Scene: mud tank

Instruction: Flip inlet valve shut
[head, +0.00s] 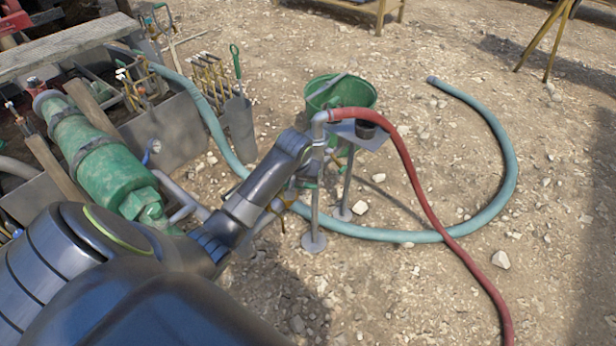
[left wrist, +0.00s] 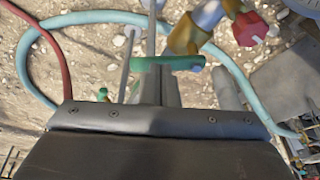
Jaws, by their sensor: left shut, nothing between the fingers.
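A lever valve with a flat green handle (left wrist: 170,62) shows at the top middle of the left wrist view, its handle lying crosswise in the picture. Beside it is a brass valve body (left wrist: 196,27) and a red knob (left wrist: 250,29). I cannot tell for sure which is the inlet valve. My left gripper (left wrist: 168,84) is shut and empty, its fingertips close by the green handle; whether they touch is unclear. In the head view my left gripper (head: 306,168) is at the standpipe, and my wrist hides most of the valve. My right gripper is not in view.
A red hose (head: 408,163) runs from the standpipe top. A pale blue hose (head: 512,165) loops on the gravel. A green bucket (head: 352,92) stands behind the standpipe. A green pump (head: 98,155) and grey bins (head: 172,130) crowd the left. Gravel at right is open.

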